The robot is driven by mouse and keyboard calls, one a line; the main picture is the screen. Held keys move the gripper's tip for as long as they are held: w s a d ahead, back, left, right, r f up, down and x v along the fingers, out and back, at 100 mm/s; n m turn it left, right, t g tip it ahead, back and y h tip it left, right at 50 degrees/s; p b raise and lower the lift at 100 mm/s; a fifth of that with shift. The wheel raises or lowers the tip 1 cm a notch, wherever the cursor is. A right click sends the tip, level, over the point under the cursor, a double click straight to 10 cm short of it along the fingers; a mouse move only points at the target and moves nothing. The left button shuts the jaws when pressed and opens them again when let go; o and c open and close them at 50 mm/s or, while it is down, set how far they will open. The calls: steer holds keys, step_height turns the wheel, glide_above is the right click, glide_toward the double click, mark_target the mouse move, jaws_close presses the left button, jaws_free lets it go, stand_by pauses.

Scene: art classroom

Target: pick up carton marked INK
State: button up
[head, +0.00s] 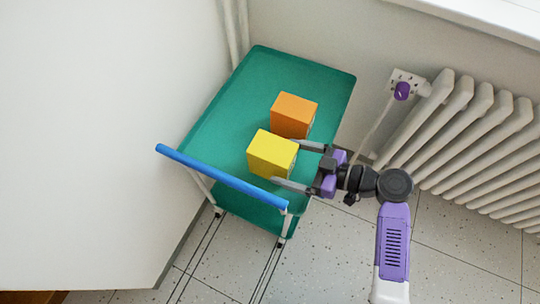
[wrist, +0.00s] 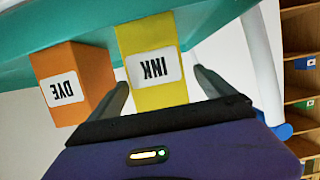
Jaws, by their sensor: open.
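The yellow carton (head: 268,150) stands on the green top of a cart (head: 225,110). In the wrist view its white label, upside down, reads INK on the yellow carton (wrist: 152,68). My gripper (head: 285,162) is open, with one finger on either side of the yellow carton's near right end. In the wrist view my gripper (wrist: 160,77) has the carton framed between its fingers; whether either finger touches it I cannot tell. An orange carton (head: 294,110) stands just behind the yellow one, its label reading DYE in the wrist view (wrist: 72,85).
The cart has a blue handle bar (head: 220,178) along its near left end. A white radiator (head: 480,130) and a wall socket (head: 405,82) are to the right. A large white surface (head: 90,140) fills the left. Shelves (wrist: 300,75) show at the wrist view's right.

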mark_target(273, 156)
steer(key=shift+x, duration=2.7)
steer(key=shift+w+d, duration=0.1)
steer(key=shift+w, duration=0.05)
jaws_close()
